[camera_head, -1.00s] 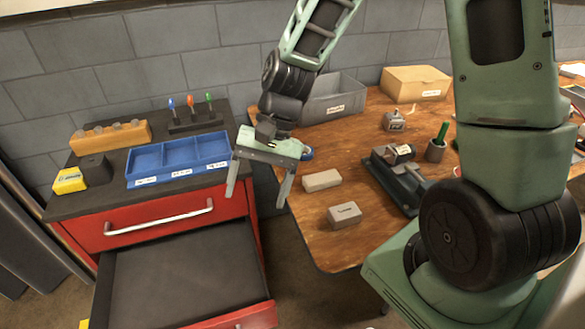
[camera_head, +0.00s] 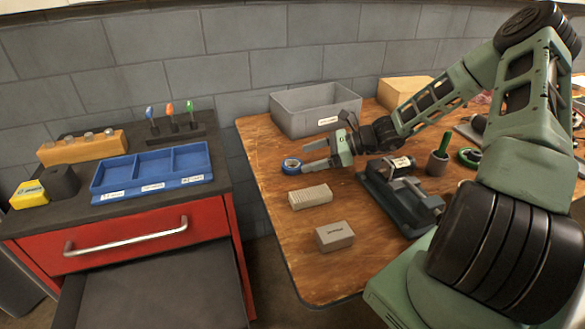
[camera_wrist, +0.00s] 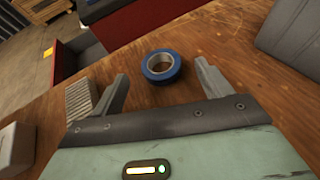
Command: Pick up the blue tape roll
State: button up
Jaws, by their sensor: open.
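The blue tape roll (camera_head: 291,166) lies flat on the wooden workbench (camera_head: 262,141), near its left edge. Whether a finger touches the roll is not clear.
A ribbed grey block (camera_head: 310,196) and a plain grey block (camera_head: 334,236) sit in front of the roll. A grey bin (camera_head: 292,111) stands behind it. A dark vise (camera_head: 401,199) is to the right. A red cabinet (camera_head: 125,238) with a blue tray (camera_head: 130,185) stands left, across a gap.

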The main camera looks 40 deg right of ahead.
aim_at(286, 165)
jog(key=x, duration=0.5)
jog(key=shift+f, duration=0.25)
jog(key=shift+c, duration=0.3)
jog(key=c, duration=1)
